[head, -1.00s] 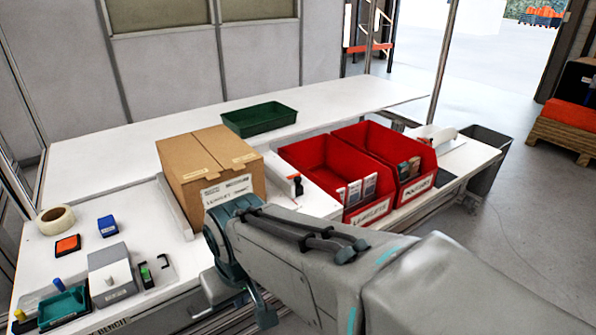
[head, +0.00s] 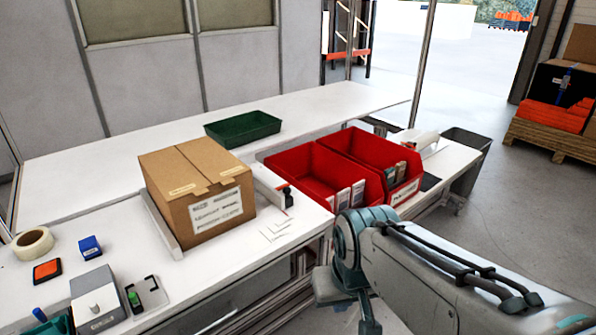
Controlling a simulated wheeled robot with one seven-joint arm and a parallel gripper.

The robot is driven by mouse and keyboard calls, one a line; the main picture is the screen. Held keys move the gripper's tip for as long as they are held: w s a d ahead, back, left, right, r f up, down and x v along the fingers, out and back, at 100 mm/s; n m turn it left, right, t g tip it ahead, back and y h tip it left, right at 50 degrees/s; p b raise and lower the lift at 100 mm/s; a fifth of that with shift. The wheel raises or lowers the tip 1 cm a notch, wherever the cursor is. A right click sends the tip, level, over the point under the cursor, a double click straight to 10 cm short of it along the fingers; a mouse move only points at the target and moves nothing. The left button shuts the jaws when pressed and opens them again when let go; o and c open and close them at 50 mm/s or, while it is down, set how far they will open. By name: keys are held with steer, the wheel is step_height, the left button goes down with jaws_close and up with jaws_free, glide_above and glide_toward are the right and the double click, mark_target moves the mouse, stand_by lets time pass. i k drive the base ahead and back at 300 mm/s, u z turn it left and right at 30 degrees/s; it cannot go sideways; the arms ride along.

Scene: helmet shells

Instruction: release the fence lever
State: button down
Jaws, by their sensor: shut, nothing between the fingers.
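A pale fence (head: 267,184) stands along the right side of a cardboard box (head: 208,210). A small dark lever with a red part (head: 287,197) sits at the fence's near end. Its exact setting is too small to tell. My gripper (head: 350,300) hangs off the table's front edge, low and right of the lever, clear of both lever and box. It is shut with nothing in it; its fingertips are hard to make out.
Two red bins (head: 310,173) holding small packets stand right of the fence. A green tray (head: 243,127) lies behind. Tape (head: 33,242), a blue block (head: 90,247) and a grey unit (head: 98,298) are at left. The table in front of the lever is clear, with corner marks.

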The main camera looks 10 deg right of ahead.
mark_target(279, 188)
steer(key=z, duration=0.4)
steer(key=i, duration=1.5)
steer(key=u, duration=2.55)
steer(key=k, duration=1.05)
steer(key=z, duration=1.2)
